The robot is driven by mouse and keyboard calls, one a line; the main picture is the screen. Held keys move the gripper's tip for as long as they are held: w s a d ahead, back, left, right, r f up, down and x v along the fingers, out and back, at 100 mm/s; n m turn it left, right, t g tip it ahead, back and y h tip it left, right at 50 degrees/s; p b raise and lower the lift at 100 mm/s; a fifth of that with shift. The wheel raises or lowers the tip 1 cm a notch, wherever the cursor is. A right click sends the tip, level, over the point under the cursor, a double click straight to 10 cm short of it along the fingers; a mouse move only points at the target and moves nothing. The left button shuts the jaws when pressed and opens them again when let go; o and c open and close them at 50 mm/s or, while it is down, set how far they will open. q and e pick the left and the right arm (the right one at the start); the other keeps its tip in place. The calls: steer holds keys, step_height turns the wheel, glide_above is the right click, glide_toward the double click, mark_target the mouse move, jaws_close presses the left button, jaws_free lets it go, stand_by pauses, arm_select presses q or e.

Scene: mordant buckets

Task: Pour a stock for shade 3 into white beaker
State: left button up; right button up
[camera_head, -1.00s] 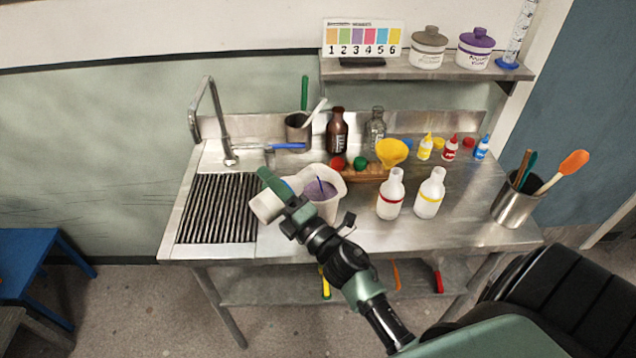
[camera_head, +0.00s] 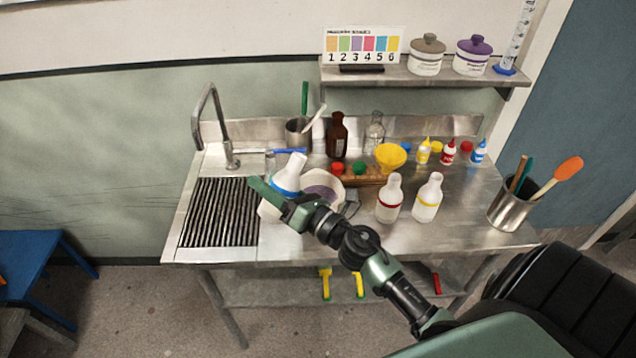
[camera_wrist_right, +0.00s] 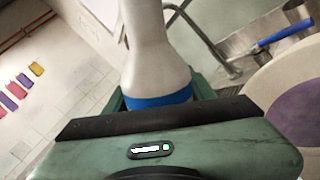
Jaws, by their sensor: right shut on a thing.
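My right gripper (camera_head: 283,199) is shut on a white bottle with a blue band (camera_head: 292,171). The bottle leans slightly to the right, its neck up, just left of the white beaker (camera_head: 338,181). The beaker stands on the steel bench with purple liquid (camera_head: 322,191) inside; my gripper hides part of it. In the right wrist view the bottle (camera_wrist_right: 152,50) is between the fingers, and the beaker (camera_wrist_right: 262,88) is at the right. A shade chart (camera_head: 362,45) on the shelf numbers 1 to 6, with 3 purple. My left gripper is not in view.
White bottles with a red band (camera_head: 389,200) and a yellow band (camera_head: 428,200) stand right of the beaker. Behind are a yellow funnel (camera_head: 390,155), a brown bottle (camera_head: 337,138) and a clear bottle (camera_head: 374,135). A utensil pot (camera_head: 509,210) is at the right; the drain grid (camera_head: 219,212) is left.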

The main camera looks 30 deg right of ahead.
steer(key=r+n+p, duration=0.1)
steer(key=n+p, duration=0.1)
steer(key=a+r+n+g+p, duration=0.1)
steer(key=n+p, duration=0.2)
steer(key=r+n+p, duration=0.2)
steer(key=shift+a+n+g, duration=0.25)
steer(key=shift+n+g, duration=0.15)
steer(key=s+f+m+h+b, duration=0.2)
steer(key=s+f+h+b, duration=0.1)
steer(key=s+b, duration=0.4)
steer(key=s+a+f+m+t+h+b, duration=0.1)
steer(key=s+f+b, duration=0.4)
steer(key=s, duration=0.5)
steer(key=shift+s+a+f+m+h+b, duration=0.25)
steer(key=shift+f+m+h+b, duration=0.25)
steer(key=shift+h+b, duration=0.5)
